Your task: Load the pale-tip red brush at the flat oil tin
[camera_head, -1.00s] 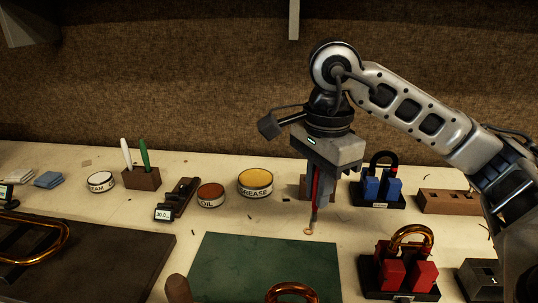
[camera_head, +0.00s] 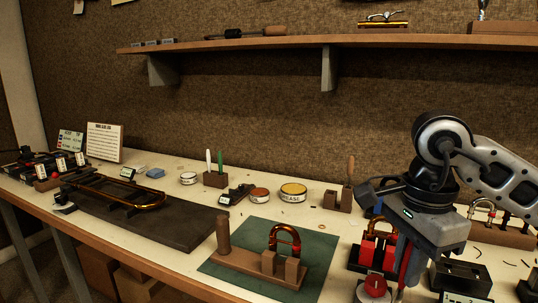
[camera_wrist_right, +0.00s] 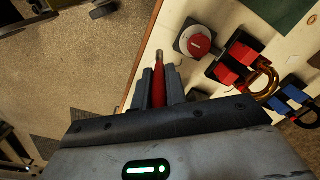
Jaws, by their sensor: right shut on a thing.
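The red brush (camera_wrist_right: 159,90) is in my right gripper (camera_wrist_right: 160,88), which is shut on it. In the right wrist view its tip points away from the gripper, over the bench's front edge. In the head view my right gripper (camera_head: 408,262) is at the lower right with the red handle (camera_head: 405,262) in it; the tip is hidden or cut off. The flat oil tin (camera_head: 259,195), with brown-red contents, stands mid-bench, well left of and behind the gripper. My left gripper is not in view.
A green mat (camera_head: 235,266) carries a wooden fixture. A red-topped round device (camera_head: 375,286) and the red-block stand (camera_head: 366,252) are close to the gripper.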

